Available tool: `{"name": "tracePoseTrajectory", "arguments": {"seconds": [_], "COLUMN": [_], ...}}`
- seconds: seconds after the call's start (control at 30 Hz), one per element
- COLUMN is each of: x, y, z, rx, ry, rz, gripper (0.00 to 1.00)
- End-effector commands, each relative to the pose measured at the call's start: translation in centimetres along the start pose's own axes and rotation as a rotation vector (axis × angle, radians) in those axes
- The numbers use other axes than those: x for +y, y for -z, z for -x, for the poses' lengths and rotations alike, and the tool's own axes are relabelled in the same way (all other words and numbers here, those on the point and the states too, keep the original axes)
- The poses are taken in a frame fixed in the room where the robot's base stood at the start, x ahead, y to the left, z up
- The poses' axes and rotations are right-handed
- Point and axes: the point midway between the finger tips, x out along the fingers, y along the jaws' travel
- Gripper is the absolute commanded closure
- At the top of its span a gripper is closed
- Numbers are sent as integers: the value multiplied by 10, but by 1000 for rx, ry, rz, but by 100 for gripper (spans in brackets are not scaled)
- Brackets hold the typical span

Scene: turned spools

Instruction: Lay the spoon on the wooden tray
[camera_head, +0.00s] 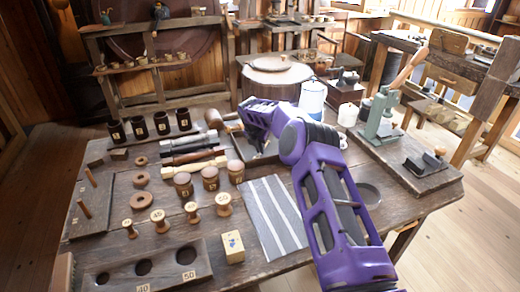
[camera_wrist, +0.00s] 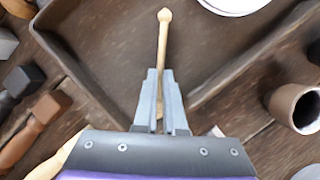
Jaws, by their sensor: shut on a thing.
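The spoon (camera_wrist: 163,45) is pale wood with a slim handle and a small knob at its far end. My gripper (camera_wrist: 160,105) is shut on it in the wrist view, and the spoon points away from the fingers. Its other end is hidden between and behind the fingers. The dark wooden tray (camera_wrist: 225,55) with low walls lies under the spoon, with a corner near my fingers. I cannot tell whether the spoon touches the tray floor. In the head view my purple arm covers most of the tray (camera_head: 241,152), and the spoon cannot be made out.
Tools with dark and pale handles (camera_head: 190,147) lie left of the tray. Several spools (camera_head: 158,217) stand at the front left. A striped cloth (camera_head: 268,215) lies in front of the tray. A white canister (camera_head: 312,97) stands behind, and a green press (camera_head: 380,115) stands right.

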Motion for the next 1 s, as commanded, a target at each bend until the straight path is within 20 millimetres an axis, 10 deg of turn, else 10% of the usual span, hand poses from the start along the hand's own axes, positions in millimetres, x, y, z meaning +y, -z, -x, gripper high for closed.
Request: {"name": "tracePoseTrajectory", "arguments": {"seconds": [0.07, 0.23, 0.67, 1.0], "x": [0, 0, 0, 0], "y": [2, 1, -1, -2], "z": [-4, -2, 7, 72], "rx": [0, 0, -1, -2], "ry": [0, 0, 0, 0], "rz": [0, 0, 1, 2], "gripper": [100, 64, 62, 62]}}
